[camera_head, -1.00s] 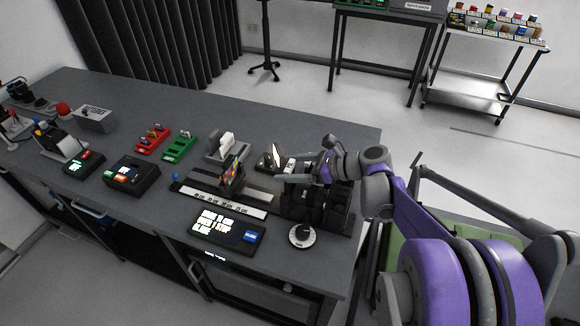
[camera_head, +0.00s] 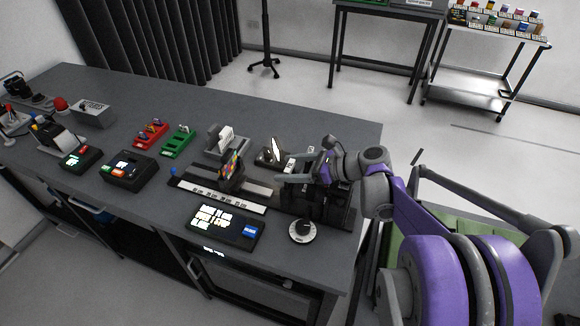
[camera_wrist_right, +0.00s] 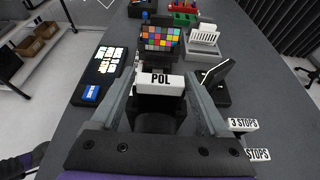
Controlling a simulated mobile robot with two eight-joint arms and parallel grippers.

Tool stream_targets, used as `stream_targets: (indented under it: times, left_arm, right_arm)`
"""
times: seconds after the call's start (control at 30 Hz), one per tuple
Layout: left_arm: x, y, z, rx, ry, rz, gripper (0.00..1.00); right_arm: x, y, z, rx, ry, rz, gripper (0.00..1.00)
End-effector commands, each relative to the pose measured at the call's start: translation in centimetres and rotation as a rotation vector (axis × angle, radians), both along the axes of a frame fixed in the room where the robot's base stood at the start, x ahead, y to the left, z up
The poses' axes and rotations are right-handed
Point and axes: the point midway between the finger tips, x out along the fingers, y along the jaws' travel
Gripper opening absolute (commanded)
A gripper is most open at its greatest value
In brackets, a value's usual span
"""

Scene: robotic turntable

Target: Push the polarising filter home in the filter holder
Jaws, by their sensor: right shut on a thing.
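The polarising filter shows its white tab marked POL (camera_wrist_right: 160,84) in the right wrist view. My right gripper (camera_wrist_right: 165,92) has one finger on each side of the tab and is shut on it. In the head view my right gripper (camera_head: 284,179) reaches in from the right, above the black assembly (camera_head: 305,205) at the right end of the rail. The filter's lower part is hidden. I cannot tell the filter holder apart from the dark parts around the tab, nor how deep the filter sits. My left gripper is not in view.
A colour chart (camera_head: 232,168) stands on the rail left of the gripper. White tabs marked 3 STOPS (camera_wrist_right: 243,124) and STOPS (camera_wrist_right: 258,155) lie close to the right finger. A display panel (camera_head: 225,226) and round dial (camera_head: 302,231) sit in front.

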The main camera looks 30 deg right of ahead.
Motion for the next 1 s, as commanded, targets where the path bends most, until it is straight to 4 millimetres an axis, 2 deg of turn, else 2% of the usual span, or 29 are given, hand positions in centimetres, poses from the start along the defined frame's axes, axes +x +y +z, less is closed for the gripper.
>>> stream_targets:
  times: [0.6,1.0]
  left_arm:
    - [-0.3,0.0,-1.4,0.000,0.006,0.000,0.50]
    - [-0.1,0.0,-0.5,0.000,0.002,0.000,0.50]
  right_arm:
    - [0.0,0.0,-1.7,0.000,0.000,0.000,0.25]
    - [0.0,0.0,-0.5,0.000,0.000,0.000,0.25]
